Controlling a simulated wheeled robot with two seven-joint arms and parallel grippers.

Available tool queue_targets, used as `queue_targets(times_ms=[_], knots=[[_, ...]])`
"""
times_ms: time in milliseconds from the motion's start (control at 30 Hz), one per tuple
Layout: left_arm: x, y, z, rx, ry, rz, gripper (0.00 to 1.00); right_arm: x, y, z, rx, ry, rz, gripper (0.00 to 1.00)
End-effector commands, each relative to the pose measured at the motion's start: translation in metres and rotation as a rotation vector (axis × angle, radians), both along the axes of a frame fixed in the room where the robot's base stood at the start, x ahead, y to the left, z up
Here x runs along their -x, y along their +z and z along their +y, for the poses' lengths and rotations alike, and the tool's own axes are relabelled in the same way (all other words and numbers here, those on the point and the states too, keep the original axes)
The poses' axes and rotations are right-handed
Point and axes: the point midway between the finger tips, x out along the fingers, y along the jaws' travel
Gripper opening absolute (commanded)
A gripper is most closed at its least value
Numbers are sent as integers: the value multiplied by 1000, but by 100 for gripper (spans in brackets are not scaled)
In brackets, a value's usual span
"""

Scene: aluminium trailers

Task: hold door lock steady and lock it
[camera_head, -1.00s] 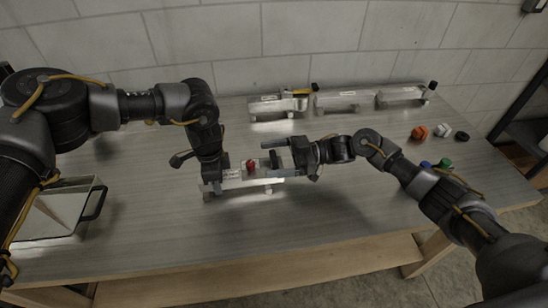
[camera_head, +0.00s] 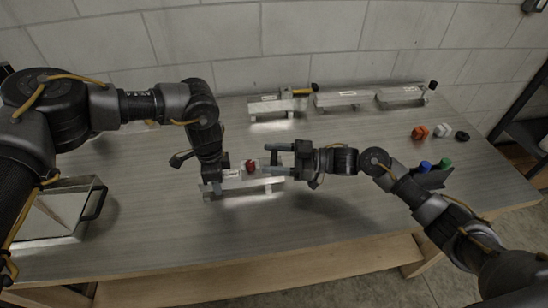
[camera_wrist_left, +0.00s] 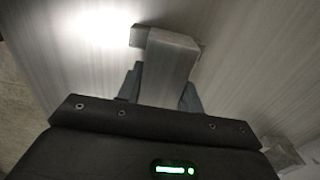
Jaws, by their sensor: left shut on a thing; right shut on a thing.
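The door lock (camera_head: 233,183), a pale aluminium bar with a red knob (camera_head: 251,166) on top, lies on the table at the middle. My left gripper (camera_head: 211,183) points down and is shut on its left end. In the left wrist view the metal end (camera_wrist_left: 172,52) sits between the left fingers (camera_wrist_left: 160,84). My right gripper (camera_head: 271,159) comes in level from the right, fingers spread beside the red knob. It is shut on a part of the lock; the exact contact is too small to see.
Three similar aluminium pieces (camera_head: 345,98) stand along the back of the table (camera_head: 360,210). Orange, white and black knobs (camera_head: 419,132) lie at the right, with blue and green ones (camera_head: 445,163) nearer. A metal box with a black handle (camera_head: 50,213) is at the left. The front middle is clear.

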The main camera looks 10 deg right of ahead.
Motion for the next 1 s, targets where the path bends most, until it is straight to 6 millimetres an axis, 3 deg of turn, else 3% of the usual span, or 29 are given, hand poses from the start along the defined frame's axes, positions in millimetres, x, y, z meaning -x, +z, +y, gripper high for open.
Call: queue_targets(times_ms=[1000], knots=[[1,0,-2,4,-6,3,3,1,1,2,-14,-945,9,43]])
